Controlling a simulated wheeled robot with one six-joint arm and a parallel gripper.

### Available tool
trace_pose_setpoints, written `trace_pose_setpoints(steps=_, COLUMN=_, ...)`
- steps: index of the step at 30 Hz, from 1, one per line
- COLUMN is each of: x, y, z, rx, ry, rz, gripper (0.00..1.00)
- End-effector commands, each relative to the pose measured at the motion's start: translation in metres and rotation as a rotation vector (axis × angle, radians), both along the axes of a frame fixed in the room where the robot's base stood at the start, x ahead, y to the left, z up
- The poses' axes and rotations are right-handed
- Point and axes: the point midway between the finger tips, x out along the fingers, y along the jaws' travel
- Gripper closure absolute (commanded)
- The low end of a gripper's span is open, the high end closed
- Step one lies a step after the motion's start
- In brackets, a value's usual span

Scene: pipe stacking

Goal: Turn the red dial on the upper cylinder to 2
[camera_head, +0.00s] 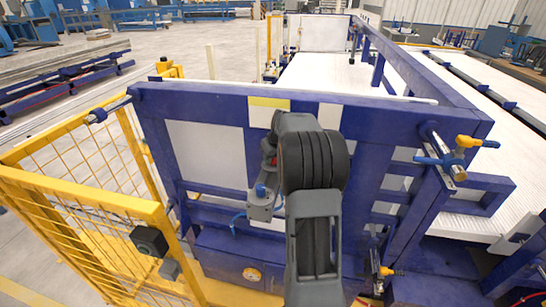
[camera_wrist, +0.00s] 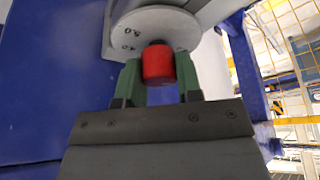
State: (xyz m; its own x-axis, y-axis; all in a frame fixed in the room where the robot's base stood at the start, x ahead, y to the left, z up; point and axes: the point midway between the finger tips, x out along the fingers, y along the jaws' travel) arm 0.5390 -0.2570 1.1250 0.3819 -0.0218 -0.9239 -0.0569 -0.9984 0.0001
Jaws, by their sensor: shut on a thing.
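The red dial (camera_wrist: 158,64) is a short red knob in front of a round grey disc (camera_wrist: 128,32) in the wrist view. Small dark marks show on the disc's left side, too small and tilted to read surely. My gripper (camera_wrist: 160,80) has its two green fingers on either side of the dial, shut on it. In the head view a grey cylinder unit (camera_head: 262,203) with a small blue part hangs on the blue frame, left of my arm. My arm hides the gripper there, and I cannot tell the dial's setting.
A large blue frame (camera_head: 370,103) with white panels stands in front of me. A yellow mesh fence (camera_head: 80,205) is close on the left. White conveyor surfaces run behind.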

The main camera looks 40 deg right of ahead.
Motion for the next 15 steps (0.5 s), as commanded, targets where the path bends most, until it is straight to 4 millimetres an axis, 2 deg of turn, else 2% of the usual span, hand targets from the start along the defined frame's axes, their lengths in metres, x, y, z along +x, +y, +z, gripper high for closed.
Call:
trace_pose_setpoints(steps=1, x=0.0000, y=0.0000, z=0.0001, rx=0.000, ry=0.000, rz=0.000, gripper=0.79)
trace_pose_setpoints(steps=5, x=0.0000, y=0.0000, z=0.0002, rx=0.000, ry=0.000, rz=0.000, gripper=0.91)
trace_pose_setpoints(steps=15, x=0.0000, y=0.0001, z=-0.0004, rx=-0.001, ry=-0.001, rz=-0.072, gripper=0.91)
